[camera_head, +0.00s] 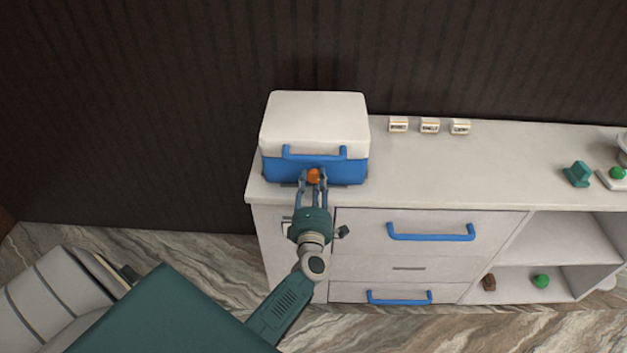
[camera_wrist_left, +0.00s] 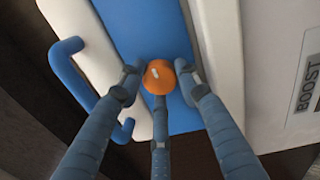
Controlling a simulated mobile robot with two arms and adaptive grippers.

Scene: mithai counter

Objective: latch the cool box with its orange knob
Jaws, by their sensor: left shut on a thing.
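The cool box (camera_head: 320,118) stands on the left end of the counter, with a white lid that looks closed and a blue body. Its blue handle (camera_head: 315,153) runs across the front; it also shows in the left wrist view (camera_wrist_left: 84,85). The orange knob (camera_head: 314,176) sits on the blue front below the handle. In the left wrist view the knob (camera_wrist_left: 158,77) lies between the fingers, and a pale mark shows on it. My left gripper (camera_head: 313,183) is shut on the knob, reaching in from the front. My right gripper is not in view.
The counter top (camera_head: 450,170) is clear right of the box, except for several small white cards (camera_head: 429,126) at the back and a green object (camera_head: 578,174) at the right. Blue drawer handles (camera_head: 430,232) stick out below. A shelf (camera_head: 515,287) holds small items.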

